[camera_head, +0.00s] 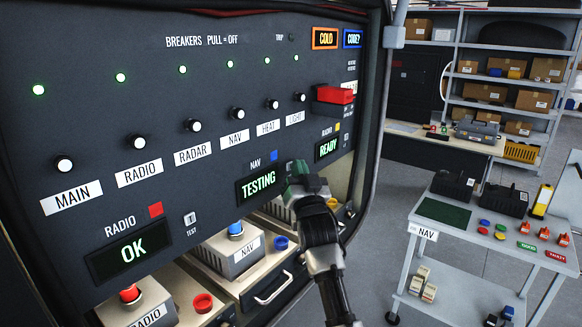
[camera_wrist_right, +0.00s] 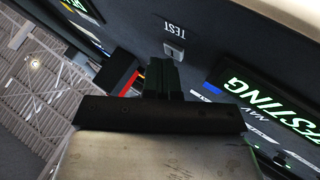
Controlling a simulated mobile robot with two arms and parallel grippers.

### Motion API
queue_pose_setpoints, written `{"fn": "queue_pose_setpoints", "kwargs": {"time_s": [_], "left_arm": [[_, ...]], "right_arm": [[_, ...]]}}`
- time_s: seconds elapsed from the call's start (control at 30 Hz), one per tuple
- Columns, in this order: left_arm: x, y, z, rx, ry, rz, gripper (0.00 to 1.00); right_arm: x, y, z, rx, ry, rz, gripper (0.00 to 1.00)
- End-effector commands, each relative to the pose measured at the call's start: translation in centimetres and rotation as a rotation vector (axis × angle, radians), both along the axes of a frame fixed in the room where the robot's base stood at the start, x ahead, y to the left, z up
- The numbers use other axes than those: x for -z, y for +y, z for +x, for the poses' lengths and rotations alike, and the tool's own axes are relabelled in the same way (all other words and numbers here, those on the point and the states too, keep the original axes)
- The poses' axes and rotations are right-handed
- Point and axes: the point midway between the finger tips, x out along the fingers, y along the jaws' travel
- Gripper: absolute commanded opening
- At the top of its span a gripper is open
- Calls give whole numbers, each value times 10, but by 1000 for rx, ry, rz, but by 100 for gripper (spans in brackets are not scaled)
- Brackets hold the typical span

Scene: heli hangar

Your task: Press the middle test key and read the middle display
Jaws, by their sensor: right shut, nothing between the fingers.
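The middle display (camera_head: 259,185), under the NAV label and a blue square, reads TESTING in green. It also shows upside down in the right wrist view (camera_wrist_right: 265,105). The middle test key is hidden behind my right gripper in the head view. In the right wrist view, a small light key (camera_wrist_right: 174,50) marked TEST sits just beyond the fingertips. My right gripper (camera_head: 300,171) is shut and empty, close to the panel just right of the TESTING display. Its closed fingers (camera_wrist_right: 162,72) point at the key; I cannot tell whether they touch it. My left gripper is not in view.
The left display (camera_head: 133,250) reads OK, with its test key (camera_head: 190,218) beside it. The right display (camera_head: 327,147) reads READY. A red guard (camera_head: 335,95) juts out above it. Labelled boxes, including NAV (camera_head: 233,252), stand below. A grey cart (camera_head: 450,243) is at right.

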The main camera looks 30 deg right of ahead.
Motion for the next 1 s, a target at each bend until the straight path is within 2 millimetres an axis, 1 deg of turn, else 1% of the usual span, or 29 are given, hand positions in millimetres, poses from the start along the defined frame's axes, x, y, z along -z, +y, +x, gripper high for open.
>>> {"fn": "queue_pose_setpoints", "kwargs": {"time_s": [0.27, 0.63, 1.0], "left_arm": [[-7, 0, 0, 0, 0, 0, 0], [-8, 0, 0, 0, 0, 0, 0], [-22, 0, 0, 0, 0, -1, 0]], "right_arm": [[1, -5, -12, -1, 3, 0, 0], [0, -6, -15, 1, 2, 0, 0], [0, -20, -48, 1, 2, -1, 0]]}}
